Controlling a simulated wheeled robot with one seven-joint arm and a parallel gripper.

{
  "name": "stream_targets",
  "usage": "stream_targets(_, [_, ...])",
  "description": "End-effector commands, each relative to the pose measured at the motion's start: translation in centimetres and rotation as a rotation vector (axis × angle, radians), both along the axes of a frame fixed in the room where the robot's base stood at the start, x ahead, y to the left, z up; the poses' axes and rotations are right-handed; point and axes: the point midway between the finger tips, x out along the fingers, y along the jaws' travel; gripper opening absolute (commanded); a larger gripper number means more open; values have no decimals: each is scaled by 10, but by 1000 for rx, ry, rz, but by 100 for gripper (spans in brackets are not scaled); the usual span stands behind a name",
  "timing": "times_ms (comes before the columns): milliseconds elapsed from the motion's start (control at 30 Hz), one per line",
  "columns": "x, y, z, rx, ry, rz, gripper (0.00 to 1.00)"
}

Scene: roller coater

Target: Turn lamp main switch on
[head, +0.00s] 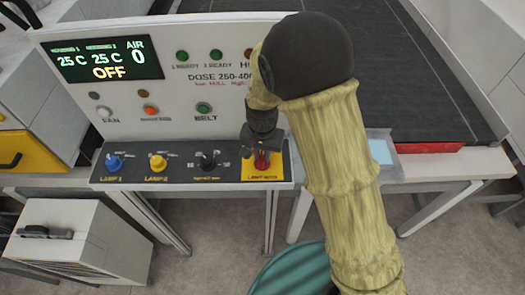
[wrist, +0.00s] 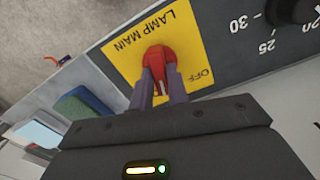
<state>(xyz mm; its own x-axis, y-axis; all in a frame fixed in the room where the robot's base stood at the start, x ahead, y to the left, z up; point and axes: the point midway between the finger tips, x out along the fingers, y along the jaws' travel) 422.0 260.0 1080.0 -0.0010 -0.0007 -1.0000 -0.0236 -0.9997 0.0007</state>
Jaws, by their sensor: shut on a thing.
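The lamp main switch (head: 262,160) is a red rotary knob on a yellow plate (head: 280,175) at the right end of the black control strip. In the wrist view the red knob (wrist: 157,60) sits on the yellow plate (wrist: 120,55), which reads LAMP MAIN and OFF. My gripper (head: 262,146) reaches down to the knob from above. In the wrist view my gripper (wrist: 160,88) has both fingers closed on the red knob. The fingers hide part of the knob, and its exact pointing direction is hard to tell.
A blue LAMP 1 knob (head: 114,162), a yellow LAMP 2 knob (head: 157,162) and a black knob (head: 208,160) sit left on the same strip. A display (head: 105,60) reads 25 C, 25 C, AIR 0, OFF. A dark conveyor belt (head: 415,80) lies behind right.

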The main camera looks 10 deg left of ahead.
Motion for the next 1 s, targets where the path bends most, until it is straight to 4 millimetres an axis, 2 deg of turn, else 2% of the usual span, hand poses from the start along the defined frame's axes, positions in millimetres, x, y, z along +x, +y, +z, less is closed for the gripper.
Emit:
stream_targets(500, [1, 0, 3, 2, -3, -428, 0])
stream_targets(733, [1, 1, 2, 2, -3, -519, 0])
stream_targets(1000, [1, 1, 1, 3, -3, -543, 0])
